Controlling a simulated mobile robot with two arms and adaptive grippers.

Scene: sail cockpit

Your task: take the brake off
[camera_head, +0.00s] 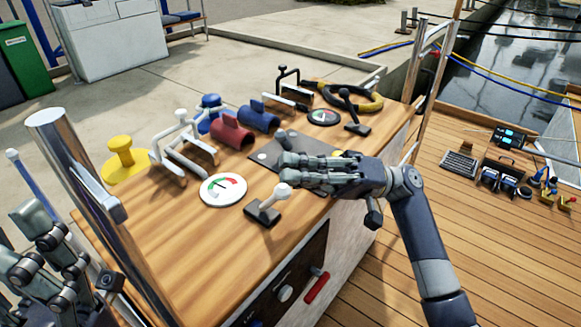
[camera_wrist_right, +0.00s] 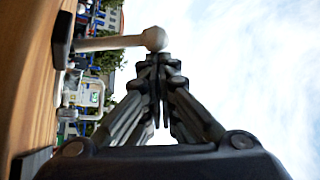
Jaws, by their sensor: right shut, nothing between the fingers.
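A short lever with a white ball knob (camera_head: 282,191) stands on a dark base on the wooden console (camera_head: 185,257), beside a round white gauge (camera_head: 223,189). I cannot tell from the pictures which control is the brake. My right gripper (camera_head: 285,170) is shut and empty, just behind the knob in the head view. In the right wrist view, its closed fingertips (camera_wrist_right: 157,62) are right by the white knob (camera_wrist_right: 154,39); I cannot tell whether they touch. A black-knobbed lever (camera_head: 355,112) stands at the console's far end. My left gripper (camera_head: 55,282) is at the lower left, its opening unclear.
Red and blue clutch-like blocks (camera_head: 231,132), white metal handles (camera_head: 180,148) and a yellow-black ring (camera_head: 350,97) crowd the console top. A steel post (camera_head: 95,200) rises at the left. A red handle (camera_head: 317,287) is on the front panel. The wooden deck (camera_head: 480,250) at right is partly clear.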

